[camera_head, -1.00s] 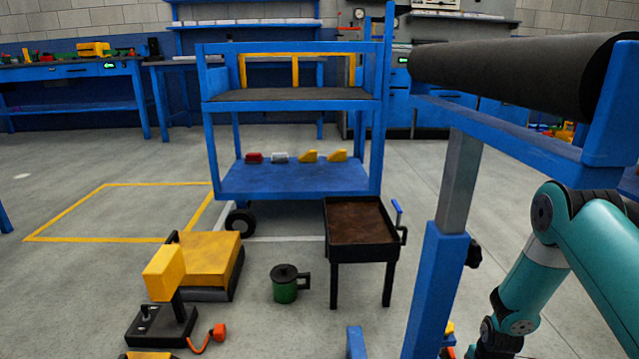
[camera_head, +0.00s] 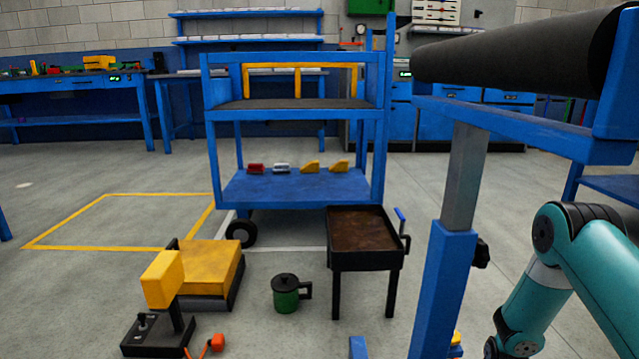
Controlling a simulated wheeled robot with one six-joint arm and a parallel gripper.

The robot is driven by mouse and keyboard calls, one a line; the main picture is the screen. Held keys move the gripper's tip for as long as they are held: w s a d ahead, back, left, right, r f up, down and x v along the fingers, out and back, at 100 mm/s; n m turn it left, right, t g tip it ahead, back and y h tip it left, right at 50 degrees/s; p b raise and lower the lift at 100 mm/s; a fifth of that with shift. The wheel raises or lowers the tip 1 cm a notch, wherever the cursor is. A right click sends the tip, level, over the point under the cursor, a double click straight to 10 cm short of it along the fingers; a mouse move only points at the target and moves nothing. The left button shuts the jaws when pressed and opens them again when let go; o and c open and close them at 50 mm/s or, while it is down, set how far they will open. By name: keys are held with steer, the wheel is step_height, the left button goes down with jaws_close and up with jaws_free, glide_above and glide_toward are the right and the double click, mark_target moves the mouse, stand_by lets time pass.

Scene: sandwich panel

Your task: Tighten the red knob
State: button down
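I cannot make out a red knob for certain. A black knob (camera_head: 481,254) sits on the side of the blue stand's post (camera_head: 444,285), right of the middle. A small orange-red piece (camera_head: 217,342) lies on a cord by the black control box (camera_head: 155,336) at the lower left; I cannot tell what it is. My teal arm shows at the lower right, but its gripper is out of view below the frame.
The blue stand bears a thick dark cylinder (camera_head: 520,55). A blue wheeled cart (camera_head: 290,190) holds several small items. A black-legged tray table (camera_head: 366,262), a green can (camera_head: 286,300) and a yellow-topped block (camera_head: 208,268) stand on the floor. A yellow-outlined floor area at left is clear.

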steer(key=shift+s+f+p, duration=0.65)
steer(key=shift+s+p, duration=0.1)
steer(key=shift+p, duration=0.45)
steer(key=shift+s, duration=0.15)
steer(key=shift+s+p, duration=0.6)
steer(key=shift+p, duration=0.1)
steer(key=shift+d, duration=0.35)
steer(key=shift+r+p, duration=0.3)
steer(key=shift+p, duration=0.15)
steer(key=r+p, duration=0.1)
steer(key=r, duration=0.1)
steer(key=r+p, duration=0.1)
steer(key=p, duration=0.1)
steer(key=r+p, duration=0.2)
steer(key=shift+w+r, duration=0.3)
steer(key=shift+w, duration=0.05)
